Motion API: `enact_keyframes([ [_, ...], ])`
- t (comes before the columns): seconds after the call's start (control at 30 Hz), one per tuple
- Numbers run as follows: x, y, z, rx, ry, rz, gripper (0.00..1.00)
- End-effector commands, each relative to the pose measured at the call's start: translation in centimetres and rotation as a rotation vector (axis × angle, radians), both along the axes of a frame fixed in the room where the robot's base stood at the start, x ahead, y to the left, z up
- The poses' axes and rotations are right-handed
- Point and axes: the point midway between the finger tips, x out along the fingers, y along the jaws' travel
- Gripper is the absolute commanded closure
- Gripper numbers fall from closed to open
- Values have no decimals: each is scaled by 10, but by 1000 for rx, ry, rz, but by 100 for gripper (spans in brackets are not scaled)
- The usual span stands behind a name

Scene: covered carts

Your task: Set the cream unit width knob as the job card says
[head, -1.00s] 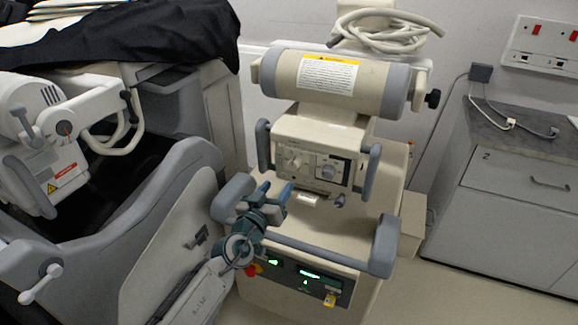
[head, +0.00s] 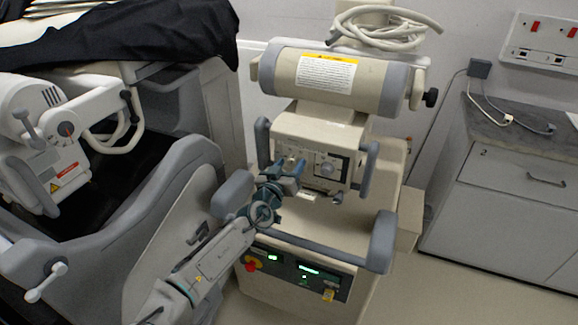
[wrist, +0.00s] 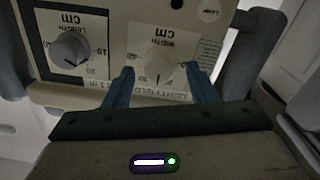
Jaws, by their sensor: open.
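The cream unit (head: 318,130) stands in the middle of the head view, with a control panel below its cylinder. Its width knob (wrist: 160,71) is pale, with a dark pointer line toward the bottom of the wrist picture; "WIDTH CM" is printed upside down beside it. My gripper (wrist: 160,75) is open, with one blue finger on each side of the width knob; whether either touches it I cannot tell. In the head view my gripper (head: 289,166) is at the panel's left part and partly hides this knob. I cannot identify a job card.
A second grey knob (wrist: 71,52) on a dark-framed plate sits beside the width knob. Grey handles (head: 369,168) flank the panel, and a grey bar (head: 310,250) runs below it. Another unit (head: 40,150) stands left; a cabinet (head: 520,190) stands right.

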Motion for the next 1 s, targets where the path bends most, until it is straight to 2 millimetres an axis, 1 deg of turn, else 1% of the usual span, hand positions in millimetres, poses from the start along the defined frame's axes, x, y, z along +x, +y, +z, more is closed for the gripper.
enact_keyframes([
  [0.03,0,0,0,0,0,0,54],
  [0.07,0,0,0,0,0,0,62],
  [0.1,0,0,0,0,0,0,73],
  [0.17,0,0,0,0,0,0,90],
  [0.2,0,0,0,0,0,0,93],
  [0.43,0,0,-1,-13,5,0,93],
  [0.57,0,0,-2,-54,19,0,93],
  [1.0,0,1,-3,-322,117,0,93],
])
